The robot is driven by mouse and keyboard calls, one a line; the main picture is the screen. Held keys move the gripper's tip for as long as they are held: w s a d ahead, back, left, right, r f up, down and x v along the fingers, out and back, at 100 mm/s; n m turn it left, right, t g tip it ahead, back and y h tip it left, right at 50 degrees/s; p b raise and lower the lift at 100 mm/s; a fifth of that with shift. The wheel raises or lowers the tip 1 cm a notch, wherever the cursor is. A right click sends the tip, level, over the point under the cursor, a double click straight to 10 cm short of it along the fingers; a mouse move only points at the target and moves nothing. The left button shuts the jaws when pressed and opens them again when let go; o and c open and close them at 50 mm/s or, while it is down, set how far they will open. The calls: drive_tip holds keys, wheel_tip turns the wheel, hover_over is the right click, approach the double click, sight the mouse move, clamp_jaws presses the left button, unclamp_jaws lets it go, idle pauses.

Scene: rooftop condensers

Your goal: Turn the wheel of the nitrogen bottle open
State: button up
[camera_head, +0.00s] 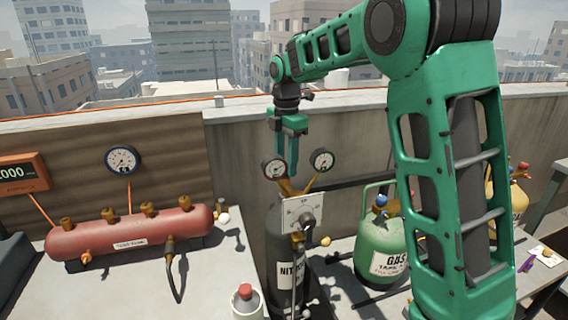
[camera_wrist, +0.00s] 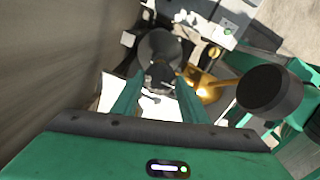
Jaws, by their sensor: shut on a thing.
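The nitrogen bottle (camera_head: 283,238) is a dark grey cylinder with a white label reading "NIT", upright at the middle of the head view. Two round gauges, a left one (camera_head: 274,168) and a right one (camera_head: 322,160), sit on brass fittings at its top. My gripper (camera_head: 285,172) points down at the bottle's top, behind the left gauge. In the wrist view, my gripper (camera_wrist: 160,84) has its fingers on both sides of a small dark part, seemingly the wheel (camera_wrist: 160,74), and is shut on it. The wheel's shape is unclear, and the head view hides it.
A red tank (camera_head: 130,232) with brass valves lies on the left bench. A green gas bottle (camera_head: 380,250) stands to the right, partly behind my arm. A concrete wall (camera_head: 240,150) runs behind.

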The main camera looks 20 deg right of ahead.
drive_tip(key=shift+w+d+r, duration=0.1)
drive_tip(key=shift+w+r, duration=0.05)
drive_tip(key=shift+w, duration=0.05)
drive_tip(key=o, duration=1)
drive_tip(key=shift+o, duration=0.2)
wheel_tip(320, 180, up, 10)
drive_tip(key=shift+r, duration=0.25)
